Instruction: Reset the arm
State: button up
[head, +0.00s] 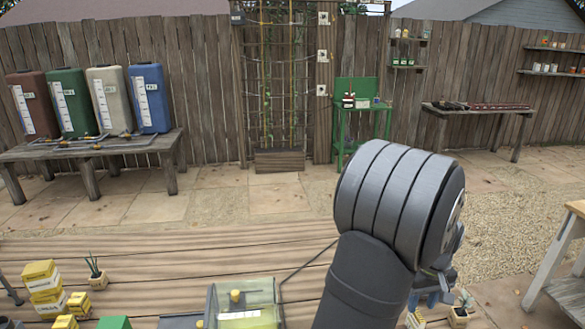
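My grey arm rises from the bottom edge right of centre and bends at a large ribbed joint. What looks like part of my gripper (434,294) shows low behind the arm's right side. The arm covers most of it, so I cannot see whether the fingers are open or shut, or whether they hold anything.
A clear-lidded box (246,291) stands left of my arm on the wooden deck. Yellow boxes (42,278) and a small potted plant (97,275) are at lower left. A wooden table (562,262) is at right. Tanks (150,97) stand on a far bench; the deck's middle is clear.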

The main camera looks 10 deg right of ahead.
aim_at(418, 317)
notch_tip(418, 317, down, 9)
jog(key=shift+r, duration=0.15)
notch_tip(418, 317, up, 3)
jog(key=shift+f, duration=0.1)
jog(key=shift+r, duration=0.8)
